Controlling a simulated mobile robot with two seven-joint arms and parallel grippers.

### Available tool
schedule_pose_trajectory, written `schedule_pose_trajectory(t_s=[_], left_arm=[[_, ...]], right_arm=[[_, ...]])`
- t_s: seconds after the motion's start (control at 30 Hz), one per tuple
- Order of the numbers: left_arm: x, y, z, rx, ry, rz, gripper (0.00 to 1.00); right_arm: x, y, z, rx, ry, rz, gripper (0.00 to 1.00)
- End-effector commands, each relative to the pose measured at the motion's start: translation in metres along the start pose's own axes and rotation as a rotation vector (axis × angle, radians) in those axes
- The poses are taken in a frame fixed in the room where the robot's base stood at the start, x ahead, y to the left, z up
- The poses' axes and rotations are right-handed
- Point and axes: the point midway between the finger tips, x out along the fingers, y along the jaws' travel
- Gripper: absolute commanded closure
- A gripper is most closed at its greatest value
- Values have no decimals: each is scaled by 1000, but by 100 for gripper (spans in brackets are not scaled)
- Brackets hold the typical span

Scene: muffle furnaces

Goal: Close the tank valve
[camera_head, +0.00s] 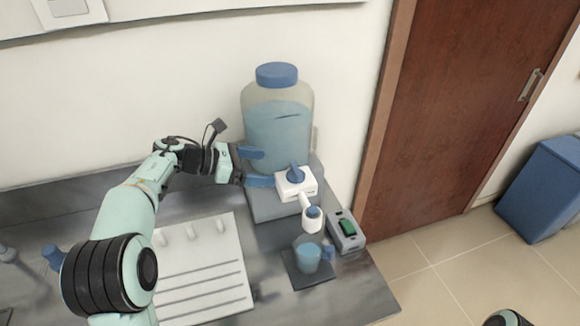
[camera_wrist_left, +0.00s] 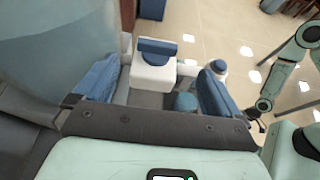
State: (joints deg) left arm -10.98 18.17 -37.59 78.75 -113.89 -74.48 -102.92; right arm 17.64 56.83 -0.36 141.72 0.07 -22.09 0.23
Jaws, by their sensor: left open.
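The tank (camera_head: 277,125) is a clear jug with a blue lid and blue liquid, standing on a grey block. Its valve (camera_head: 294,184) is a white block low on the front with a blue handle (camera_head: 296,173). In the left wrist view the handle (camera_wrist_left: 158,47) lies crosswise over the white valve body (camera_wrist_left: 152,75). My left gripper (camera_head: 257,167) is open, just left of the valve, fingers pointing at it. In the left wrist view the valve shows ahead between the spread fingers (camera_wrist_left: 158,88), with no visible grip. My right arm's far end is too small to read.
A white spout with a blue cap (camera_head: 313,213) hangs over a cup (camera_head: 308,256) of blue liquid on a dark mat (camera_head: 310,279). A box with a green switch (camera_head: 347,230) stands to the right. A white ridged tray (camera_head: 205,270) lies at the left.

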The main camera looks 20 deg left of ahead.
Motion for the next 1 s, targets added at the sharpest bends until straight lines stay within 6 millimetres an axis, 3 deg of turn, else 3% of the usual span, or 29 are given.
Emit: schedule_pose_trajectory(t_s=[0.2, 0.4, 0.6, 0.87, 1.0], left_arm=[[48, 0, 2, 1, 1, -4, 2], [77, 0, 2, 2, 0, -1, 2], [89, 0, 2, 1, 0, 1, 2], [90, 0, 1, 1, 0, 1, 2], [89, 0, 1, 1, 0, 1, 48]], right_arm=[[-10, -6, -8, -4, 10, -4, 57], [-15, -10, -12, -6, 16, -6, 57], [-17, -11, -14, -7, 18, -6, 57], [-17, -11, -13, -7, 17, -6, 57], [-17, -11, -13, -7, 17, -6, 57]])
